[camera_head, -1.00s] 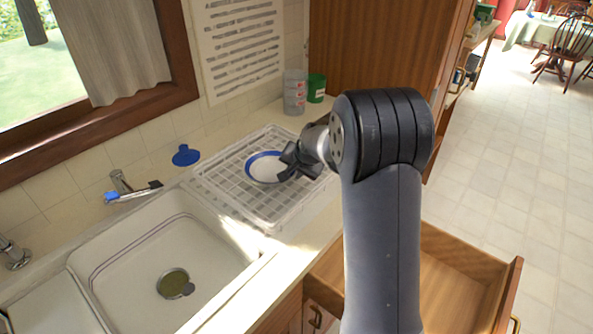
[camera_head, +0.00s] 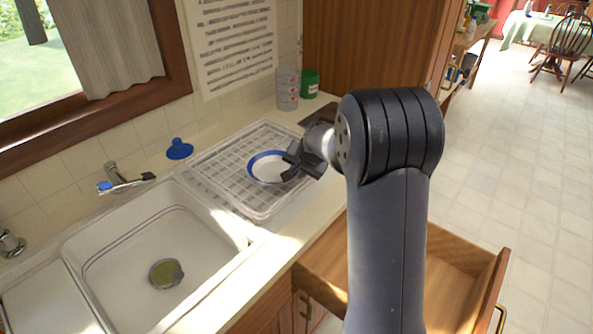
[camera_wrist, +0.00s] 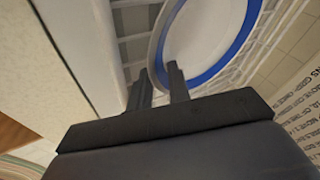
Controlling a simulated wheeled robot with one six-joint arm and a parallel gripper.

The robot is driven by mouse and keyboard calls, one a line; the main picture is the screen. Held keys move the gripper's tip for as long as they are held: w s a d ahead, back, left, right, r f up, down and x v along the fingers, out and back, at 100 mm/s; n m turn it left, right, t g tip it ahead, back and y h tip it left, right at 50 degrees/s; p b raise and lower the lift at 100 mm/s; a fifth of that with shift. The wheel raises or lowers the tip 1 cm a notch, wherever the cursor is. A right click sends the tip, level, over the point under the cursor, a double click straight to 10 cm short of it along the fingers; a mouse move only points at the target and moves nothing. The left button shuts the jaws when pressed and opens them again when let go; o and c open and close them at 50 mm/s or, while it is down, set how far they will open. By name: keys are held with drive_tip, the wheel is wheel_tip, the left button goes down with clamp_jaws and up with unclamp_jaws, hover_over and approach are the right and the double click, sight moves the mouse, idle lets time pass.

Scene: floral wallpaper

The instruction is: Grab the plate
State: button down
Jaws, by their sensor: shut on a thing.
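The plate (camera_head: 268,168) is white with a blue rim and shows at the right part of the white dish rack. In the wrist view the plate (camera_wrist: 205,35) fills the top, its blue band curving to the right. My gripper (camera_head: 290,172) is at the plate's right edge in the head view. In the wrist view its two dark fingers (camera_wrist: 158,85) meet the plate's near edge and are shut on it. The fingers hide part of the rim. I cannot tell whether the plate is clear of the rack.
The dish rack (camera_head: 222,170) stands on the counter beside the white sink (camera_head: 130,265). A green cup (camera_head: 310,84) and stacked clear cups (camera_head: 287,90) stand behind it. An open wooden drawer (camera_head: 440,265) juts out below right.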

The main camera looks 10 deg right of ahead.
drive_tip(key=shift+s+d+f, duration=0.1)
drive_tip(key=shift+s+f, duration=0.2)
drive_tip(key=shift+f, duration=0.1)
drive_tip(key=c, duration=1.3)
unclamp_jaws()
drive_tip(key=shift+r, duration=0.1)
drive_tip(key=shift+o, duration=0.2)
drive_tip(key=v, duration=1.1)
drive_tip(key=shift+w+r+b, duration=0.15)
drive_tip(key=shift+w+b, duration=0.1)
drive_tip(key=shift+b, duration=0.05)
